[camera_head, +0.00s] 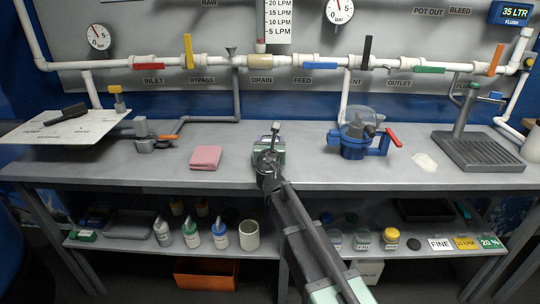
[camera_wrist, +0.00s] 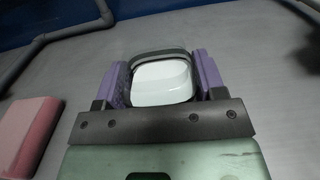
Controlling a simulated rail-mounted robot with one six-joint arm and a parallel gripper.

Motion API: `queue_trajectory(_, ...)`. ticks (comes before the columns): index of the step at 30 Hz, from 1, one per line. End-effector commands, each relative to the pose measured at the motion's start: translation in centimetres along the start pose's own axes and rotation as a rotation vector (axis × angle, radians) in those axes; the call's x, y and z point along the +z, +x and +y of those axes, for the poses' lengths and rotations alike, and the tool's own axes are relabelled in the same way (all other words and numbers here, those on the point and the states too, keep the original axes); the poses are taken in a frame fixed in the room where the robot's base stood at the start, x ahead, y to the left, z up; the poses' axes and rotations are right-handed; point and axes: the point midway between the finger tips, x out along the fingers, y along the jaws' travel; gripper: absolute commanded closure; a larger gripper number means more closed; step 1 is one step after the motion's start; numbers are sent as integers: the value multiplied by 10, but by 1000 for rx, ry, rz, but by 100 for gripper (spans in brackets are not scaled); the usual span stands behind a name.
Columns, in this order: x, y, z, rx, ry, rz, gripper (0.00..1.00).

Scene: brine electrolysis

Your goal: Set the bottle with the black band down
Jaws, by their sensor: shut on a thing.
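My gripper (camera_head: 268,152) is over the middle of the workbench (camera_head: 320,172) in the head view. In the wrist view its two purple fingers (camera_wrist: 163,72) are shut on either side of a white, rounded bottle (camera_wrist: 160,84). A dark grey band curves around the bottle's far edge, which fits the bottle with the black band. In the head view my gripper and arm mostly hide the bottle. I cannot tell whether its base touches the bench top.
A blue pump-like device (camera_head: 358,140) with a red handle stands to the right. Bench beside my gripper is clear. Pipes (camera_head: 220,62) run behind; several bottles (camera_head: 191,234) stand on the lower shelf.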

Motion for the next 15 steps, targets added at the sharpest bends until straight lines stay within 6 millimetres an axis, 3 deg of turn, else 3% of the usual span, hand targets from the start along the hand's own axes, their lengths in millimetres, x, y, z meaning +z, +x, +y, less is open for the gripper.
queue_trajectory(1,-10,0,0,0,0,0,61)
queue_trajectory(11,-9,0,0,0,0,0,61)
queue_trajectory(12,-8,0,0,0,0,0,32)
queue_trajectory(15,-7,0,0,0,0,0,17)
